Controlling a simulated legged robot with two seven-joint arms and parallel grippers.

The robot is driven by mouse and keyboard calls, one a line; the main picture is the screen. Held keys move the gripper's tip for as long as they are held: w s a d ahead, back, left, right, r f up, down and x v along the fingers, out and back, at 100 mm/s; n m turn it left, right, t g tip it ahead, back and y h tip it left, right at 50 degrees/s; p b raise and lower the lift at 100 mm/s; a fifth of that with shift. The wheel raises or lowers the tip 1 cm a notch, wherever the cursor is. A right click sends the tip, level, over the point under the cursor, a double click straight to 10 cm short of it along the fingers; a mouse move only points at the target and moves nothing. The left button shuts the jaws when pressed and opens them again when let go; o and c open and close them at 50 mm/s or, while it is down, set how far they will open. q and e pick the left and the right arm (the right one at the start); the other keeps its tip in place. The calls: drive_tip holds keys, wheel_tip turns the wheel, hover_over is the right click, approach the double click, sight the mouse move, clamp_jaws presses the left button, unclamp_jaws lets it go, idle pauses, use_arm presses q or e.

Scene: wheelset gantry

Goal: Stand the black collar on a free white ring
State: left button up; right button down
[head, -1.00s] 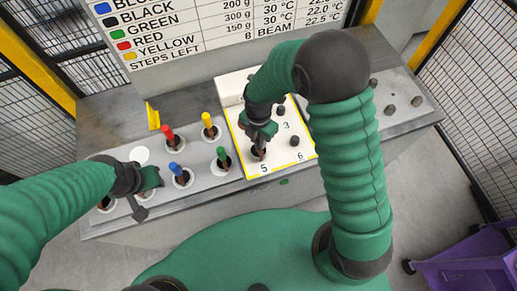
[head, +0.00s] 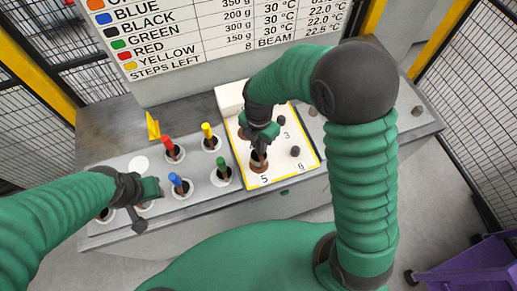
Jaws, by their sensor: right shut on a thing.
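My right gripper (head: 259,150) is over the white numbered board (head: 303,169), above the spot marked 5. It is shut on a small dark thing (head: 259,158), probably the black collar; the fingers hide most of it. A reddish-brown round spot shows just below it, and I cannot tell whether they touch. A white ring (head: 139,164) on the grey bench at left looks free. My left gripper (head: 148,204) is open and empty over the bench's front left, partly hiding another ring. Red (head: 168,144), yellow (head: 207,131), blue (head: 176,181) and green (head: 221,164) collars stand in other white rings.
A yellow marker (head: 153,125) stands at the bench's back left. Dark knobs (head: 295,151) sit on the board. A list panel (head: 220,35) rises behind the bench (head: 105,125). My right arm crosses the bench's right side. A purple crate (head: 475,268) is on the floor at right.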

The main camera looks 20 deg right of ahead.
wheel_tip(320, 180, up, 6)
drive_tip(key=shift+r, duration=0.2)
wheel_tip(320, 180, up, 2)
drive_tip(key=shift+r+p, duration=0.15)
drive_tip(key=shift+p, duration=1.05)
wheel_tip(320, 180, up, 2)
drive_tip(key=shift+r+p, duration=0.2)
drive_tip(key=shift+p, duration=0.95)
drive_tip(key=shift+f, duration=0.1)
